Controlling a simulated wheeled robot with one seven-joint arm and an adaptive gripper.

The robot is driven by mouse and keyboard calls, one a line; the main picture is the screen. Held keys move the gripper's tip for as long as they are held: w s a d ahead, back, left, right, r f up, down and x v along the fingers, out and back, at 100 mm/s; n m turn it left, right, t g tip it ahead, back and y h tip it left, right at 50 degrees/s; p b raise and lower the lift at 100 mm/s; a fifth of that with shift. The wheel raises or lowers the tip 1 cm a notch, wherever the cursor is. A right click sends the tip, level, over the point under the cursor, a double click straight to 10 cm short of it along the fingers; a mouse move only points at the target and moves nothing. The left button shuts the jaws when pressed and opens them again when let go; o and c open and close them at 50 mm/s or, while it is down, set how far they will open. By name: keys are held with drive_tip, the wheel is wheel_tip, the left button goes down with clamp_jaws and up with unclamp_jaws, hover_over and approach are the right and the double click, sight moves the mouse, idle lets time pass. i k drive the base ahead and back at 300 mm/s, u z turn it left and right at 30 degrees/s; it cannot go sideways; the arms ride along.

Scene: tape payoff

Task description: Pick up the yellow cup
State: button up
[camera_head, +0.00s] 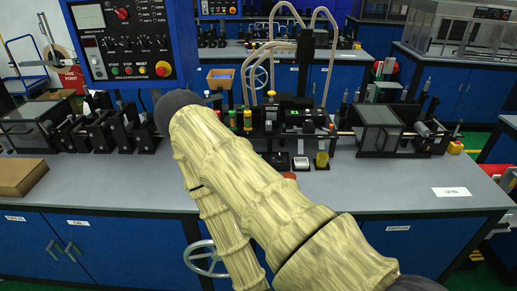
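A small yellow cup (321,160) stands on the grey workbench top near its front, to the right of my arm. It looks upright. My arm, in a pale wood-like pattern, reaches up from the bottom right towards the upper left and ends in a dark rounded joint. The fingers of my gripper do not show, so I cannot see what it holds or how far it is from the cup.
A small white-topped block (301,162) sits just left of the cup, with a machine (297,115) of valves and tubes behind. A blue control panel (122,40) stands at upper left. A brown box (20,176) lies at left. The right front benchtop (400,185) is mostly clear.

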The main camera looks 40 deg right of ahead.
sight(322, 157)
drive_tip(key=u, duration=1.15)
drive_tip(key=k, duration=1.3)
drive_tip(key=z, duration=1.15)
